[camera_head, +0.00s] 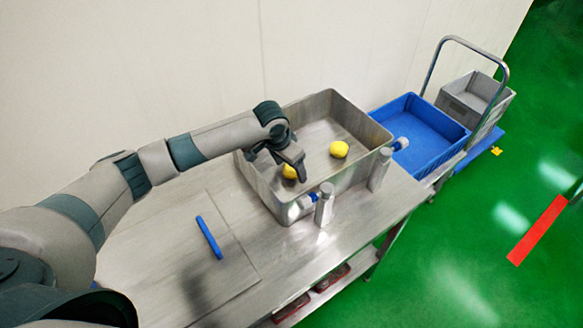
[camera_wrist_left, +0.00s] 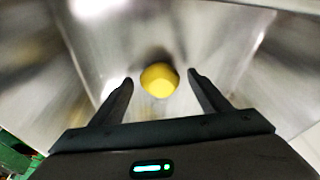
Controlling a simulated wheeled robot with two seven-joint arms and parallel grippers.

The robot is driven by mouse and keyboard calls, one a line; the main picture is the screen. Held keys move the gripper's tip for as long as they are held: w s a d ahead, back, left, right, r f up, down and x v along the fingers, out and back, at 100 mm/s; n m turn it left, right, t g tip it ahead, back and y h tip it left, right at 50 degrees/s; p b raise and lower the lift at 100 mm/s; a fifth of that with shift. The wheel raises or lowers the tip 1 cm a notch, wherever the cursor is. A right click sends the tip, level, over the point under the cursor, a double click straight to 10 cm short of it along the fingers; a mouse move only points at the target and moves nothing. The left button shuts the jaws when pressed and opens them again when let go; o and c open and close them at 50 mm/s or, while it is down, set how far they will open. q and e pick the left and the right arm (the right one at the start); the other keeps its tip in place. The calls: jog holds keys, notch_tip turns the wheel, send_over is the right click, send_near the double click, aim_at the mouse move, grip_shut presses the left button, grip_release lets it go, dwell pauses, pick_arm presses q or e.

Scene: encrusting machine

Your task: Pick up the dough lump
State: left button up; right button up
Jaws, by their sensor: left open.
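Two yellow dough lumps are in the grey metal bin (camera_head: 357,182) on the table. One dough lump (camera_head: 339,149) lies on the right side of the bin floor, clear of the gripper. The other dough lump (camera_head: 289,172) is below my left gripper (camera_head: 303,176) and partly hidden by it in the head view. In the left wrist view a dough lump (camera_wrist_left: 159,80) lies centred between and just beyond the fingertips of my left gripper (camera_wrist_left: 160,82). The fingers are apart and do not appear to touch it. My right gripper is not in view.
The bin walls surround the left gripper. Grey posts (camera_head: 325,204) with blue fittings stand at the bin's near side. A blue stick (camera_head: 209,237) lies on the metal table (camera_head: 150,262). A blue crate (camera_head: 436,151) and a grey crate (camera_head: 462,105) stand to the right.

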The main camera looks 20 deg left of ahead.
pick_arm(q)
jog(key=shift+w+f, duration=0.1)
jog(key=shift+f, duration=0.2)
jog(key=c, duration=1.2)
jog(key=shift+r, duration=0.1)
notch_tip(320, 180, up, 9)
jog(key=shift+f+b, duration=0.15)
jog(key=shift+b, duration=1.1)
jog(key=shift+r, duration=0.6)
